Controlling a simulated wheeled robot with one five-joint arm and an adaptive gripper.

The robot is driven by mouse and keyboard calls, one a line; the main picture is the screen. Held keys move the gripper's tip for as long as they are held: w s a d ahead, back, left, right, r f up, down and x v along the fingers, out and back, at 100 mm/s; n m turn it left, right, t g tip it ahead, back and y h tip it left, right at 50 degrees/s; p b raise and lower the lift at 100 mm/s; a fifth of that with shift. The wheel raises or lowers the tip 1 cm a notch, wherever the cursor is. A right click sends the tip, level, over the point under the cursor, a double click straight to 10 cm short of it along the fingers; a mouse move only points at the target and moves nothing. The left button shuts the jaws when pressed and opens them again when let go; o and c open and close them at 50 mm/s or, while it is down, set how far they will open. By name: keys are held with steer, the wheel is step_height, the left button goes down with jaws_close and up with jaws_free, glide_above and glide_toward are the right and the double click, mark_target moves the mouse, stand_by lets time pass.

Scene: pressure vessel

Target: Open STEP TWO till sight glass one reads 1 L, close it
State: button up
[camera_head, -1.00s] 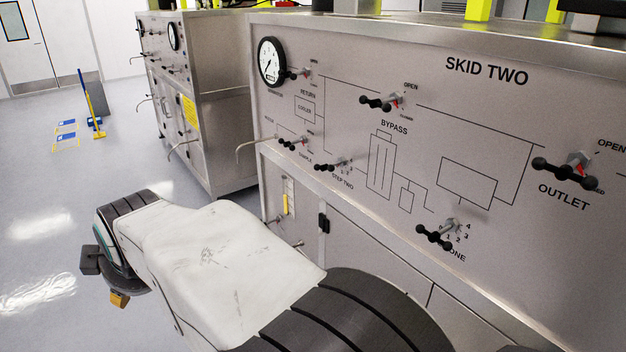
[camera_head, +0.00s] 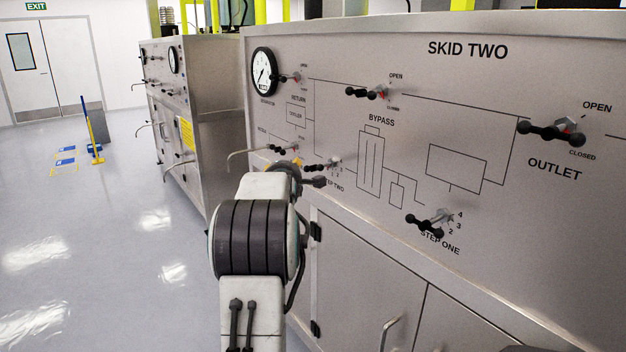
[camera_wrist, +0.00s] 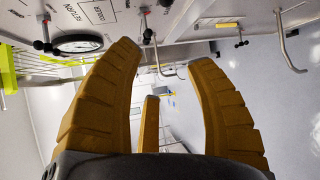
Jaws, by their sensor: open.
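The STEP TWO valve (camera_head: 322,166) is a black-knobbed handle on a grey stem, low on the SKID TWO panel in the head view. Part of its label is hidden by my arm. The panel runs along the top of that view. I cannot tell which valve the red-marked one (camera_wrist: 147,30) there is. Sight glass one and its level are not visible now.
The STEP ONE valve (camera_head: 428,222), BYPASS-side valve (camera_head: 368,92) and OUTLET valve (camera_head: 552,130) stick out of the panel. A round gauge (camera_head: 264,71) is at its left end. A bent pipe (camera_head: 245,154) juts out left. Open floor (camera_head: 100,240) lies left.

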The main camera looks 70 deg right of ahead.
mark_target(313, 167)
steer(key=shift+n+g+h, duration=0.3)
steer(key=shift+g+h, duration=0.3)
steer(key=shift+h, duration=0.1)
steer(key=s+d, duration=0.2)
steer(key=s+d+f, duration=0.1)
steer(key=s+d, duration=0.2)
steer(key=shift+s+d+f, duration=0.1)
steer(key=shift+s, duration=0.2)
steer(key=shift+p+x, duration=1)
steer(key=shift+x, duration=2.35)
steer(key=shift+w, duration=0.1)
steer(key=shift+c, duration=0.3)
jaws_close()
